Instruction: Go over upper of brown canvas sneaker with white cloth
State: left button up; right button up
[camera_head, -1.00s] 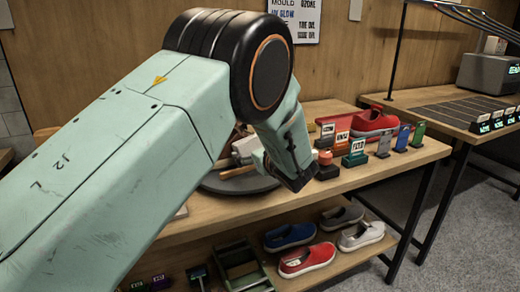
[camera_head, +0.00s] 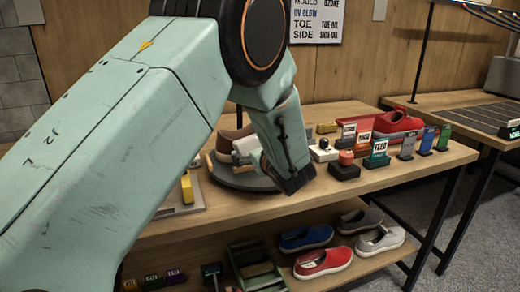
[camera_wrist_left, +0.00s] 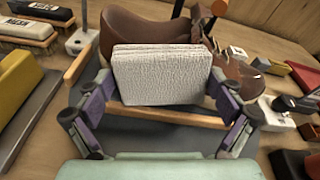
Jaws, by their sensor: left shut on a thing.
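The brown canvas sneaker (camera_head: 230,137) is at the round grey stand (camera_head: 222,178) on the bench, partly hidden by my left arm in the head view. In the left wrist view the sneaker (camera_wrist_left: 122,32) lies just beyond the white cloth (camera_wrist_left: 162,75). The cloth is a folded, textured pad. My left gripper (camera_wrist_left: 162,90) is shut on the cloth and holds it upright in front of the sneaker's upper. Whether cloth and sneaker touch I cannot tell. My right gripper is not in view.
Brushes (camera_wrist_left: 25,30) and a yellow block (camera_wrist_left: 18,85) stand left in the wrist view. More shoes (camera_head: 323,262) sit on the lower shelf.

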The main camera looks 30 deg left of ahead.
aim_at(241, 151)
pick_arm(q)
jog(key=shift+s+a+f+b, duration=0.2)
jog(key=shift+s+a+b, duration=0.05)
jog(key=shift+s+a, duration=0.3)
jog(key=shift+s+a+f+b, duration=0.15)
jog(key=shift+s+a+b, duration=0.05)
jog(key=shift+s+a, duration=0.25)
jog(key=shift+s+a+r, duration=0.1)
jog(key=shift+s+a, duration=0.35)
jog(key=shift+d+r, duration=0.1)
jog(key=shift+r, duration=0.05)
jog(key=shift+s+d+r, duration=0.1)
jog(key=shift+s+d, duration=0.05)
jog(key=shift+d, duration=0.05)
jog(key=shift+v, duration=1.45)
jog(key=shift+p+v, duration=0.45)
jog(key=shift+v, duration=0.8)
